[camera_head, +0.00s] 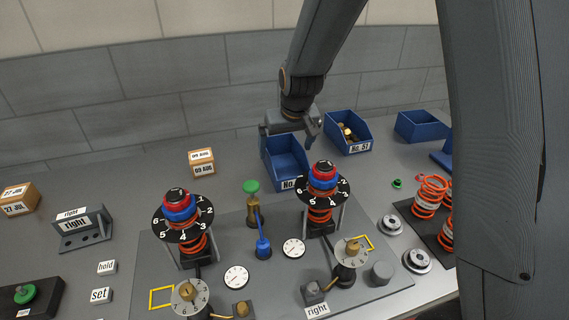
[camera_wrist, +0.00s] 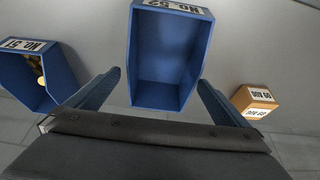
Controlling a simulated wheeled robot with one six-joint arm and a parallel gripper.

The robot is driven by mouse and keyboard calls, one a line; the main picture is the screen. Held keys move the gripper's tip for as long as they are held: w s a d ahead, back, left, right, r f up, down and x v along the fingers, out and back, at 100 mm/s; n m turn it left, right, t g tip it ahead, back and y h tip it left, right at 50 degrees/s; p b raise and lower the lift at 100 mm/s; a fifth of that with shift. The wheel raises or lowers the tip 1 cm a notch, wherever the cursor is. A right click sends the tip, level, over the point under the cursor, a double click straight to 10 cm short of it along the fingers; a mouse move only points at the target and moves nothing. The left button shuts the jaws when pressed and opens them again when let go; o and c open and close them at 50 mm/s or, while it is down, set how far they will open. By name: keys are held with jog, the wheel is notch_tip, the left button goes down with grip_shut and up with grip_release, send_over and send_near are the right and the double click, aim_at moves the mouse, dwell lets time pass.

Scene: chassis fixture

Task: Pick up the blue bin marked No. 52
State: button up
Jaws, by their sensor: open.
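The blue bin marked No. 52 (camera_wrist: 168,55) is empty and stands centred in the wrist view, with its label upside down at the top edge. In the head view the same bin (camera_head: 287,156) stands behind the right-hand dial tower, and its label is partly hidden by that tower. My gripper (camera_wrist: 158,88) is open, with one finger on each side of the bin's rear end. I cannot tell whether the fingers touch its walls. In the head view my gripper (camera_head: 290,128) is over the back of the bin.
A blue bin marked No. 51 (camera_head: 349,133) with brass-coloured parts stands close to the right. Another blue bin (camera_head: 419,127) is farther right. A small 09 AUG box (camera_head: 202,162) stands to the left. Dial towers (camera_head: 183,212) (camera_head: 322,181) stand in front. The grey wall is behind.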

aim_at(282, 163)
jog(key=shift+p+x, duration=1.05)
jog(key=shift+x, duration=1.85)
jog(key=shift+a, duration=0.1)
jog(key=shift+r, duration=0.1)
jog(key=c, duration=1.1)
